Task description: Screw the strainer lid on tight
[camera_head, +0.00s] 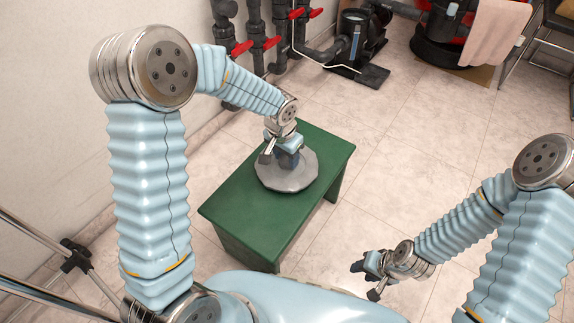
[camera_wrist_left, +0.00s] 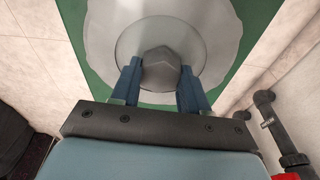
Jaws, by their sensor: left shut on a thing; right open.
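The strainer lid (camera_wrist_left: 127,48) is a clear disc with a dark grey faceted knob (camera_wrist_left: 160,70) at its middle. It sits over a round grey strainer body (camera_head: 287,176) on a green table (camera_head: 245,203). My left gripper (camera_wrist_left: 160,84) is shut on the knob from above, with one blue finger on each side of it. In the head view my left gripper (camera_head: 284,150) hides most of the lid. Whether the lid sits level or tight cannot be told. My right gripper (camera_head: 368,277) is open and empty, right of the table and away from it.
Dark pipes with red valve handles (camera_head: 242,48) stand along the wall behind the table. A black pump (camera_head: 357,45) is on the floor at the back. A pink towel (camera_head: 495,35) hangs at the back right. The tiled floor (camera_head: 420,130) right of the table is clear.

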